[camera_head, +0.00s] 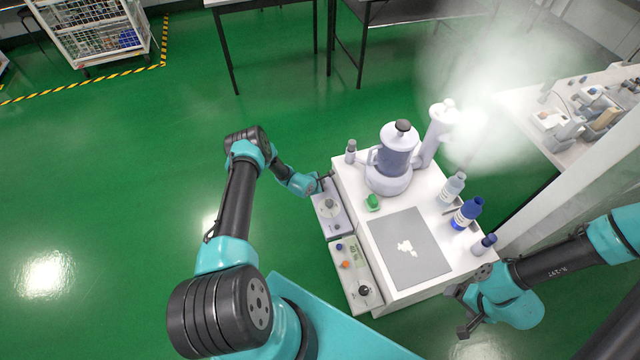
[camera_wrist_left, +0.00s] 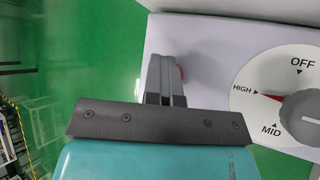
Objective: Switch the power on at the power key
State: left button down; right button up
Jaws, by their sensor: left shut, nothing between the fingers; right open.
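The upper tester (camera_head: 331,222) is a pale box with a round white dial. In the left wrist view its dial (camera_wrist_left: 272,85) reads OFF, HIGH and MID, and the red pointer is at HIGH. My left gripper (camera_head: 322,183) is shut and empty over the tester's far end. In the left wrist view its fingers (camera_wrist_left: 166,82) are in front of the panel beside the dial. A small red part (camera_wrist_left: 181,72) shows just behind them, mostly hidden; I cannot tell whether they touch it. No key is clearly labelled as power. My right gripper (camera_head: 460,312) is open, right of the white cart.
A second tester (camera_head: 352,281) with a display, coloured buttons and a black knob adjoins it. The white cart (camera_head: 383,240) carries a grey mat (camera_head: 425,262), a blender-like machine (camera_head: 393,160), a steaming humidifier (camera_head: 436,130), a green object (camera_head: 373,202) and several bottles. Green floor is free at left.

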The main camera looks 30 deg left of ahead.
pick_arm(q)
jog(key=shift+s+d+f, duration=0.15)
jog(key=shift+f, duration=0.1)
dwell(0.4)
jog(key=shift+f, duration=0.45)
jog(key=shift+s+d+r, duration=0.1)
jog(key=shift+s+r, duration=0.1)
jog(key=shift+r, duration=0.1)
dwell(0.4)
jog(key=shift+r, duration=0.1)
jog(key=shift+w+a+r, duration=0.1)
jog(key=shift+w+r, duration=0.05)
jog(key=shift+r, duration=1.45)
jog(key=shift+w+a+r, duration=0.1)
jog(key=shift+w+r, duration=0.05)
jog(key=shift+r, duration=1.4)
jog(key=shift+d, duration=0.1)
